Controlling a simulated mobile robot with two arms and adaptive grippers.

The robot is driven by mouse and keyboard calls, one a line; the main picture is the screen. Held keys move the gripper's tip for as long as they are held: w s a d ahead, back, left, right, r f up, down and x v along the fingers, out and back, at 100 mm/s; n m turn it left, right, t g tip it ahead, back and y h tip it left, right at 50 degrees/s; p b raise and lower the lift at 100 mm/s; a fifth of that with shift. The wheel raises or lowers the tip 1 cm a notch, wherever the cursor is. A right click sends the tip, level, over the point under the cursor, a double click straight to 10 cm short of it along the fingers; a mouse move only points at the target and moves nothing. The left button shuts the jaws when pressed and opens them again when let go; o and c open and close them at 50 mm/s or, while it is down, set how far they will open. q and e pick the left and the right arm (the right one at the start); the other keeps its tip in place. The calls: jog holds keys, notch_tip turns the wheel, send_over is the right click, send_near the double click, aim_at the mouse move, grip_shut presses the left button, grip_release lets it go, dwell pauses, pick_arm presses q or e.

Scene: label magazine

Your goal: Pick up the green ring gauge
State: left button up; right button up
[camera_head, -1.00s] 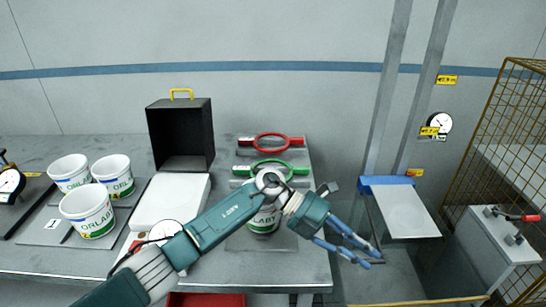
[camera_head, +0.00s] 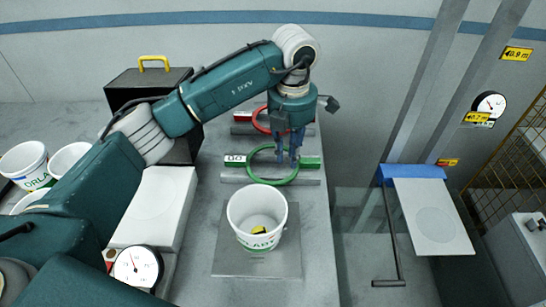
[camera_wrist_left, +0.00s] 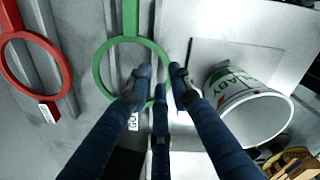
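The green ring gauge (camera_head: 257,178) lies across a grey rack near the table's right edge, with a green handle on its right and a white tag on its left. It also shows in the wrist view (camera_wrist_left: 100,87). My left gripper (camera_head: 288,160) points down at the right part of its ring. In the wrist view the gripper's fingers (camera_wrist_left: 161,76) are apart and straddle the ring's rim, partly covering it. I cannot tell if they touch it. My right gripper is not in view.
A red ring gauge (camera_head: 262,118) lies just behind, partly hidden by my left arm. A white tub (camera_head: 243,228) stands on a grey plate (camera_head: 230,264) in front. A dial (camera_head: 139,266) and a white block (camera_head: 150,205) are left. The table ends just right of the gauges.

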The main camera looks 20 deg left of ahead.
aim_at(287, 178)
pick_arm(q)
jog(key=shift+s+f, duration=0.15)
jog(key=shift+f, duration=0.6)
notch_tip(287, 178, down, 4)
jog(key=p, duration=0.3)
jog(key=shift+s+f, duration=0.1)
jog(key=shift+f, duration=0.05)
jog(key=shift+a+f, duration=0.1)
jog(key=shift+f, duration=0.55)
grip_shut()
